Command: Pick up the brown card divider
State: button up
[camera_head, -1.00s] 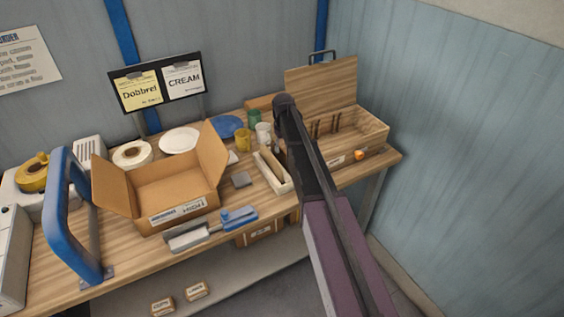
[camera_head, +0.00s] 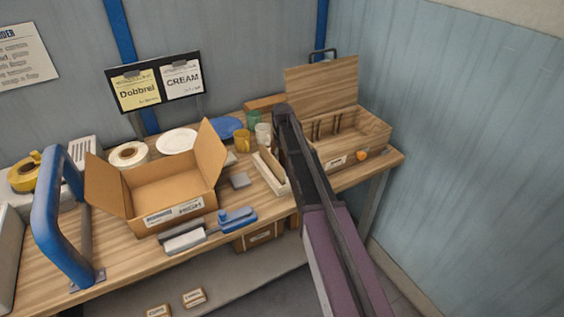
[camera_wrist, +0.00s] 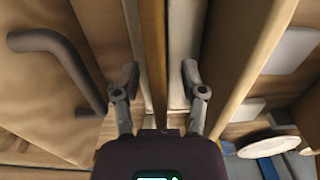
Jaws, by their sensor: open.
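A narrow brown upright strip (camera_wrist: 152,50), which looks like the brown card divider, runs between my fingers in the wrist view. A pale strip (camera_wrist: 180,45) lies alongside it on the right. My gripper (camera_wrist: 160,78) is open, with one finger on each side of the brown strip; I cannot tell whether either finger touches it. In the head view the narrow pale tray (camera_head: 272,180) stands beside my arm, between the cardboard box and the wooden case. My arm hides the gripper and the divider there.
The open cardboard box (camera_head: 160,213) stands left of the tray. The open wooden case (camera_head: 368,140) is to the right. A yellow mug (camera_head: 243,141), a white cup (camera_head: 263,134) and a blue plate (camera_head: 225,128) stand behind. A blue-handled tool (camera_head: 238,219) lies near the front edge.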

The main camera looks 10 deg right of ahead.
grip_shut()
jog(key=shift+r, duration=0.2)
dwell(0.5)
notch_tip(320, 180, up, 10)
jog(key=p, duration=1)
jog(key=shift+f, duration=0.2)
dwell(0.3)
notch_tip(320, 180, up, 5)
jog(key=p, duration=0.5)
jog(key=shift+r, duration=0.15)
dwell(0.4)
